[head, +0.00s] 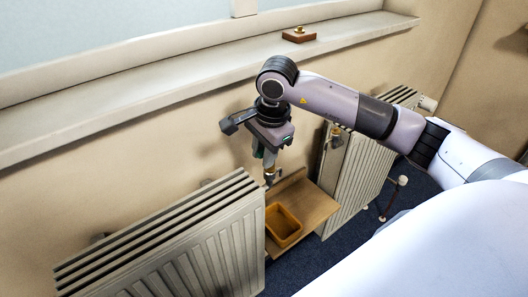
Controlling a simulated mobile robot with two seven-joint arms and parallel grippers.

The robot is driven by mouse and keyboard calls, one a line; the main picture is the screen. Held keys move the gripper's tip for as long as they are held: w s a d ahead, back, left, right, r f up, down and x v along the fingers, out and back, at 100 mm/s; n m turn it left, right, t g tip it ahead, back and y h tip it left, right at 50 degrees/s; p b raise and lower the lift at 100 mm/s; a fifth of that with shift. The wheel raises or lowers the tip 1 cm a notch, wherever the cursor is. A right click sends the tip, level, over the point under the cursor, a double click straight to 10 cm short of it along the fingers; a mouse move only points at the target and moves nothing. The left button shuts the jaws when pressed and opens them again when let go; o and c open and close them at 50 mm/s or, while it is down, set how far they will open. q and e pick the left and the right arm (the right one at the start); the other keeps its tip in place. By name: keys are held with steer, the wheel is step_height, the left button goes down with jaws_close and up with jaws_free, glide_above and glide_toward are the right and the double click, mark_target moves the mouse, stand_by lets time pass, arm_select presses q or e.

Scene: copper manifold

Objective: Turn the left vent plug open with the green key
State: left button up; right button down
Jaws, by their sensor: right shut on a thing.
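My right gripper (270,172) points down between the two radiators, near the right end of the left radiator (190,240). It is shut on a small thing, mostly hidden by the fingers. A bit of green (258,151) shows at the fingers, and I cannot tell for sure that it is the green key. The left vent plug cannot be made out; the gripper may cover it. A brass fitting (335,135) shows at the left end of the right radiator (362,170). My left gripper is not in view.
An orange open box (283,225) stands on a wooden shelf (313,205) below the gripper. A wooden block with a brass piece (299,35) sits on the windowsill (190,75). My right arm spans the space over the right radiator.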

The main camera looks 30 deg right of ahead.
steer(key=shift+s+f+n+b, duration=0.15)
steer(key=shift+n+b, duration=0.2)
steer(key=shift+n, duration=0.45)
steer(key=shift+s+n+y+b, duration=0.1)
steer(key=shift+n+y+b, duration=0.25)
steer(key=shift+n, duration=0.35)
steer(key=shift+s+n, duration=0.1)
steer(key=shift+n, duration=0.5)
steer(key=shift+b, duration=0.3)
steer(key=shift+d+f+n, duration=0.1)
steer(key=shift+f+n, duration=0.05)
steer(key=shift+n, duration=0.35)
steer(key=shift+s+n+b, duration=0.2)
steer(key=shift+n+b, duration=0.15)
steer(key=shift+n, duration=0.25)
steer(key=shift+y, duration=0.25)
